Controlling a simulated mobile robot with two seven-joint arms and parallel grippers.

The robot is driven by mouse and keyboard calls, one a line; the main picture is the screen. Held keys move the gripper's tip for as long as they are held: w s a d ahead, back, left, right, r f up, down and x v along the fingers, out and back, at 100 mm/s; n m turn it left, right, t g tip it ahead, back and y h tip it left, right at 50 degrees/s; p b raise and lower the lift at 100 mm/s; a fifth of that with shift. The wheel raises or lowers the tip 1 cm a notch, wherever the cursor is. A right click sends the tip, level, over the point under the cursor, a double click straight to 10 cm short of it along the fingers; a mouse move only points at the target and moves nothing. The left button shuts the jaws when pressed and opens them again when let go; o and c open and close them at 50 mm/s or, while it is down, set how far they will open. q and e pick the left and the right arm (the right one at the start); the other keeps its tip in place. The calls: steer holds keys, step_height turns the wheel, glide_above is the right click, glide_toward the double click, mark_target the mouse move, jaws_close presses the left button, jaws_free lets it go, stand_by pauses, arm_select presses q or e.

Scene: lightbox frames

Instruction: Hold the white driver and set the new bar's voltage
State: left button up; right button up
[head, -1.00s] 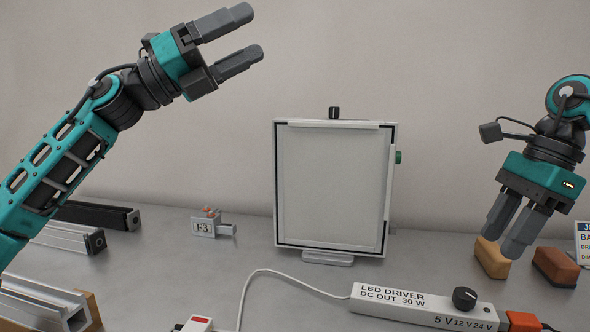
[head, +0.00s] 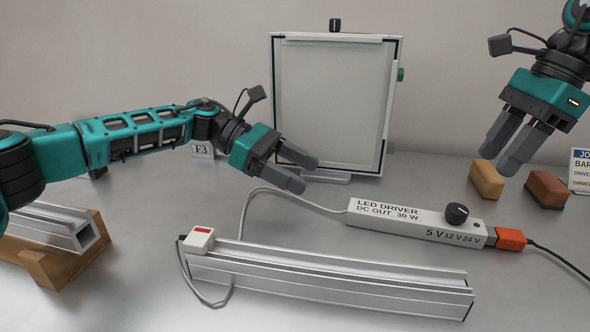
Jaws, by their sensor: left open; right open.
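The white LED driver (head: 400,217) lies on the bench right of centre, with a black knob (head: 457,213) on top and 5 V, 12 V and 24 V marks beside it. An orange connector (head: 509,238) sits at its right end. A silver bar (head: 330,278) lies in front of it, with a white end block (head: 199,239) showing a red display at its left end. My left gripper (head: 303,173) is open and empty, above and left of the driver. My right gripper (head: 502,152) is open and empty, above the bench behind the driver's right end.
A framed light panel (head: 330,100) stands at the back. Wooden and brown blocks (head: 486,180) (head: 547,188) and a job card (head: 581,171) are at right. Another silver profile (head: 50,229) rests on a wooden cradle (head: 60,268) at left. The F3 block (head: 202,150) is partly hidden by my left arm.

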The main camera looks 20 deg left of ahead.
mark_target(355, 204)
arm_select(q)
steer(key=shift+f, duration=0.3)
steer(key=shift+s+d+f, duration=0.1)
steer(key=shift+d+f, duration=0.1)
steer(key=shift+d, duration=0.2)
steer(key=x, duration=1.1)
steer(key=shift+d+f, duration=0.15)
steer(key=shift+d, duration=0.2)
steer(key=c, duration=1.2)
